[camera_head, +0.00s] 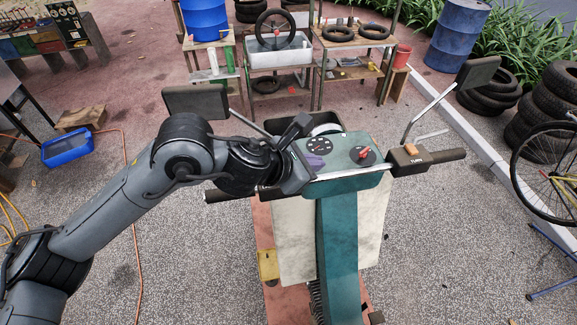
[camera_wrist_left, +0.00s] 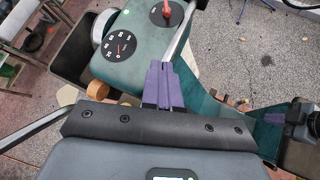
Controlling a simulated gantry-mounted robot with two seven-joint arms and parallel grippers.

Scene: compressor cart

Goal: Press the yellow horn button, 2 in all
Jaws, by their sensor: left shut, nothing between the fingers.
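The teal scooter dashboard (camera_head: 340,141) stands in the middle of the head view, with a black dial (camera_head: 319,145) and a red knob (camera_head: 365,153). My left gripper (camera_head: 317,161) is over its left side. Its purple fingers are shut and empty, and in the left wrist view (camera_wrist_left: 162,72) they overlap the teal panel near the dial (camera_wrist_left: 119,45); contact cannot be told. I cannot make out a yellow horn button; my gripper and wrist cover the left handlebar controls.
Mirrors rise at the left (camera_head: 196,101) and right (camera_head: 478,73). The right handlebar carries a switch box (camera_head: 410,159) with an orange switch. A yellow piece (camera_head: 267,265) sits low on the scooter.

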